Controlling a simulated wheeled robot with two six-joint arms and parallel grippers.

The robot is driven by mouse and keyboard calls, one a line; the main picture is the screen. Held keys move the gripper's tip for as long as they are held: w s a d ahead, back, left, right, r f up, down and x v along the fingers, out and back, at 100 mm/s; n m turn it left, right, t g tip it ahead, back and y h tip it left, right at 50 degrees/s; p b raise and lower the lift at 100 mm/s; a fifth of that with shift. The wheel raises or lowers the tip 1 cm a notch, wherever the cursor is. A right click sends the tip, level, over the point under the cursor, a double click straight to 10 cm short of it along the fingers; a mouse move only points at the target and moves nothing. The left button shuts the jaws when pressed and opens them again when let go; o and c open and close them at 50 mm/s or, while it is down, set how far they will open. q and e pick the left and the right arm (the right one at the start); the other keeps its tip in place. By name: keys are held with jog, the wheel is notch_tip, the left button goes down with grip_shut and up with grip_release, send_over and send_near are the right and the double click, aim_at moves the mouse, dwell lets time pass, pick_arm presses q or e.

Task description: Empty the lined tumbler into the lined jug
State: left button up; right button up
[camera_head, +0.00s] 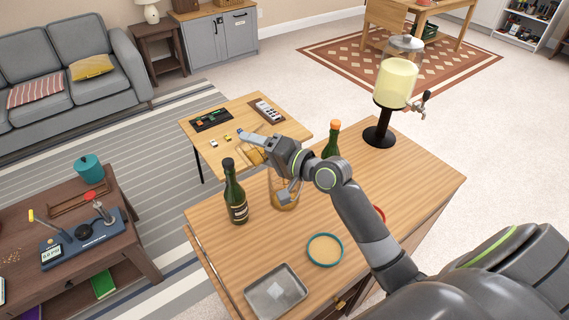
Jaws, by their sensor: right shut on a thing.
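My right gripper (246,138) is shut on the lined tumbler (257,156), a clear glass with amber colour in it. It holds the tumbler above the far side of the wooden counter, left of my wrist. The tumbler looks tilted, but my gripper hides part of it. The lined jug (285,200) is clear glass with an amber tint low down. It stands on the counter below and a little right of the tumbler, partly hidden by my right arm. Lines on either glass are too small to make out. My left gripper is out of view.
A dark green bottle (236,192) stands close left of the jug. Another green bottle (331,141) stands behind my arm. A drink dispenser (395,85) is at the back right. A teal-rimmed round dish (325,250) and a metal tray (275,293) lie nearer on the counter (420,178).

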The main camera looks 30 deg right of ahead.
jog(key=shift+w+d+f+m+y+b, duration=0.15)
jog(key=shift+d+f+m+b, duration=0.2)
jog(key=shift+f+b, duration=0.25)
jog(key=shift+s+d+f+m+y+b, duration=0.15)
jog(key=shift+d+f+m+b, duration=0.2)
jog(key=shift+f+b, duration=0.25)
jog(key=shift+w+r+t, duration=0.1)
jog(key=shift+r+t, duration=0.1)
jog(key=shift+t, duration=0.1)
jog(key=shift+d+r+m, duration=0.2)
jog(key=shift+r+m, duration=0.05)
jog(key=shift+m, duration=0.35)
